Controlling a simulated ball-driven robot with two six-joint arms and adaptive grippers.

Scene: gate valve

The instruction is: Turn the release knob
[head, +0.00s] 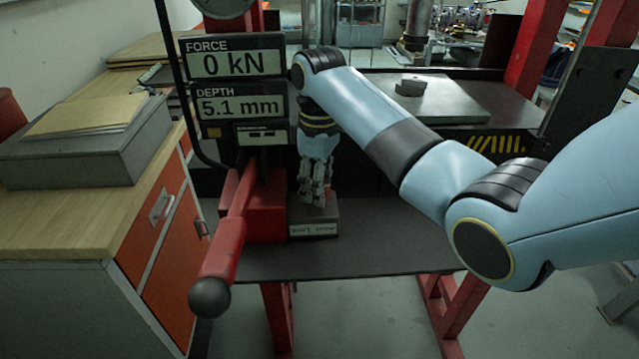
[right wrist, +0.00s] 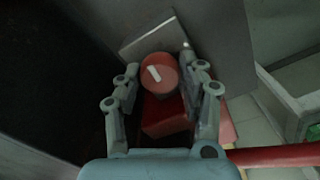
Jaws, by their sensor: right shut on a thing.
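The release knob (right wrist: 158,76) is a round red knob with a white mark on its top, seen in the right wrist view. The mark runs at a slant. My right gripper (right wrist: 160,62) has its fingers on either side of the knob and is shut on it. In the head view my right gripper (head: 317,190) points down over a dark block (head: 316,222) with a small label. There the fingers hide the knob. My left gripper is not in view.
A red lever (head: 228,232) with a dark ball end sticks out just left of the gripper. Display panels (head: 237,65) read 0 kN and 5.1 mm behind it. A cabinet (head: 140,225) bearing a grey box (head: 85,150) stands at left. The dark shelf (head: 370,235) is clear at right.

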